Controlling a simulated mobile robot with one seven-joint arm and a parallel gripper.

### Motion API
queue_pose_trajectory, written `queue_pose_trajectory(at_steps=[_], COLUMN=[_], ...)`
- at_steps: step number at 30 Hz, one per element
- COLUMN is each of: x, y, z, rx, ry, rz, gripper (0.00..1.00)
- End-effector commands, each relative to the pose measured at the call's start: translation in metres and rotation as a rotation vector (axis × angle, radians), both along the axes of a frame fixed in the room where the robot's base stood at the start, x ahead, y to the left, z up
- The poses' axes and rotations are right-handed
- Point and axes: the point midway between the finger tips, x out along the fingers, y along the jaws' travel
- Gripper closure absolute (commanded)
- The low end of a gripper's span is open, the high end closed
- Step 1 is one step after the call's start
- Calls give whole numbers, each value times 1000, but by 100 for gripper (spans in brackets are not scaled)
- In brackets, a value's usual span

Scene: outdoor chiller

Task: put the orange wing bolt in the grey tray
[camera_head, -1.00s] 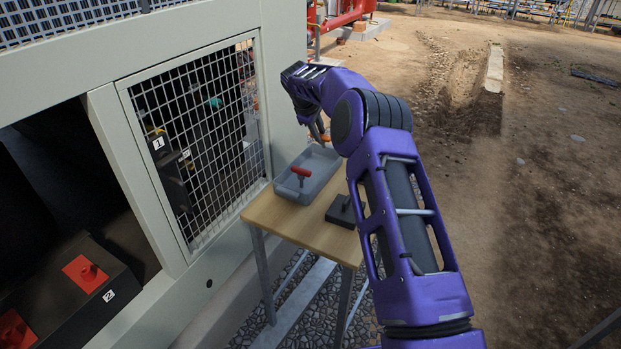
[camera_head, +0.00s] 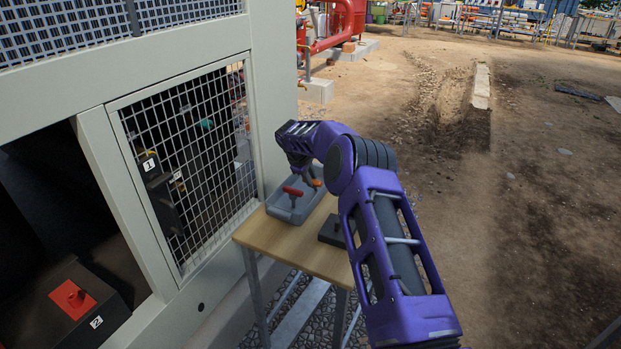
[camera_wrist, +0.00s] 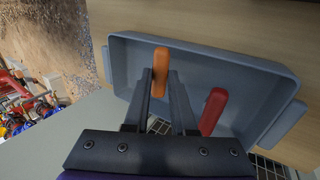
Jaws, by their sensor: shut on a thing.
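The grey tray (camera_head: 272,208) sits on the small wooden table; in the wrist view its rim (camera_wrist: 225,57) surrounds the space behind my fingers. My gripper (camera_wrist: 160,85) is shut on the orange wing bolt (camera_wrist: 161,62), with one finger on each side of its handle. In the head view the bolt (camera_head: 314,182) shows below my gripper (camera_head: 308,176), over the tray's far end. Whether it touches the tray floor cannot be told. My fingers hide its lower part.
A red wing bolt (camera_head: 292,191) stands in the tray, to the right of my fingers in the wrist view (camera_wrist: 212,110). A dark block (camera_head: 332,232) lies on the table (camera_head: 280,240) near my arm. The mesh panel (camera_head: 190,160) is close on the left.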

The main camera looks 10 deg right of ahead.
Motion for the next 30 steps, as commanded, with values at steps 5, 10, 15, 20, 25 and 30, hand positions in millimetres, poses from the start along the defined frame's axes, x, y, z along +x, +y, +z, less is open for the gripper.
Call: queue_pose_trajectory(at_steps=[5,10,15,20,25,30], x=[0,0,0,0,-8,-22], y=[0,0,0,1,7,16], z=[-1,-1,-1,3,23,55], rx=[0,0,0,0,-2,-2], ry=[0,0,0,-1,-2,-3], rz=[0,0,0,0,2,1], gripper=[67,46,46,46,46,46])
